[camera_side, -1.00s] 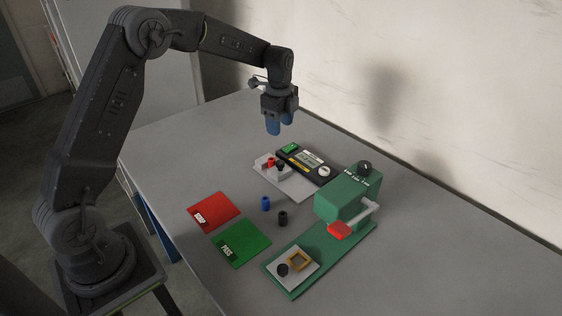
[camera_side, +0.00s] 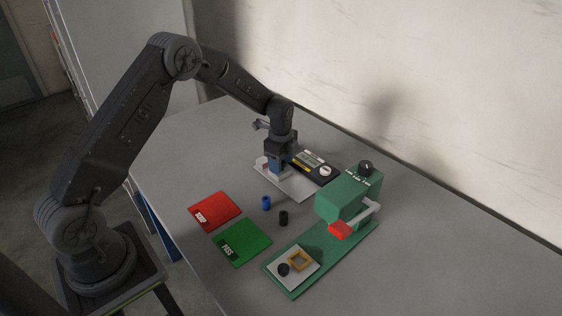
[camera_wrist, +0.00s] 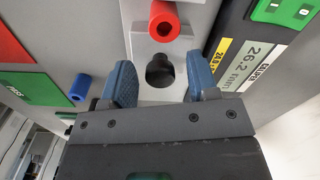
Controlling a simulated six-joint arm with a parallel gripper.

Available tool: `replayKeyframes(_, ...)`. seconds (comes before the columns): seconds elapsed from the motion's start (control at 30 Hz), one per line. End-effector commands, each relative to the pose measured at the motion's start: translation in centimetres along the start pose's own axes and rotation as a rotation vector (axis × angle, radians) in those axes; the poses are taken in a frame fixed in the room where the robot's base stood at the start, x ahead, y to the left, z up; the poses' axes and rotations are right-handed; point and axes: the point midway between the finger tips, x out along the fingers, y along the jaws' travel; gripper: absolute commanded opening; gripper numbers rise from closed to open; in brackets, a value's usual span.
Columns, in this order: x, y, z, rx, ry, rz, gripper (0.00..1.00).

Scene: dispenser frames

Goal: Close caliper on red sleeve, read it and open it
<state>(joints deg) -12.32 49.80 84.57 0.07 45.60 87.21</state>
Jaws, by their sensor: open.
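The caliper (camera_side: 328,177) is a dark body on a pale base plate, with a display in the side view. Its display (camera_wrist: 246,66) seems to read 26.2 mm in the wrist view. The red sleeve (camera_wrist: 164,20) stands on the light grey block ahead of my fingers in the wrist view. In the side view my gripper mostly hides it. My gripper (camera_wrist: 160,82) is open, low over the caliper, with a blue finger on each side of a black knob (camera_wrist: 160,70). I cannot tell whether the fingers touch it.
A red SCRAP mat (camera_side: 215,208) and a green PASS mat (camera_side: 245,244) lie left of the caliper. A blue sleeve (camera_side: 266,203) and a black sleeve (camera_side: 283,218) stand between. A green press (camera_side: 345,200) with a red-handled lever stands at right.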

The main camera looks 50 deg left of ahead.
Motion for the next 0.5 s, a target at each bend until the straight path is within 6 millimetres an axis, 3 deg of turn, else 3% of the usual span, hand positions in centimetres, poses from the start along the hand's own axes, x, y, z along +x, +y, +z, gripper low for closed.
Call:
replayKeyframes(0.17, 0.0, -0.01, 0.0, 0.0, 0.0, 0.0, 0.54)
replayKeyframes(0.5, -0.03, -0.01, 0.0, 0.0, 0.0, 0.0, 0.23)
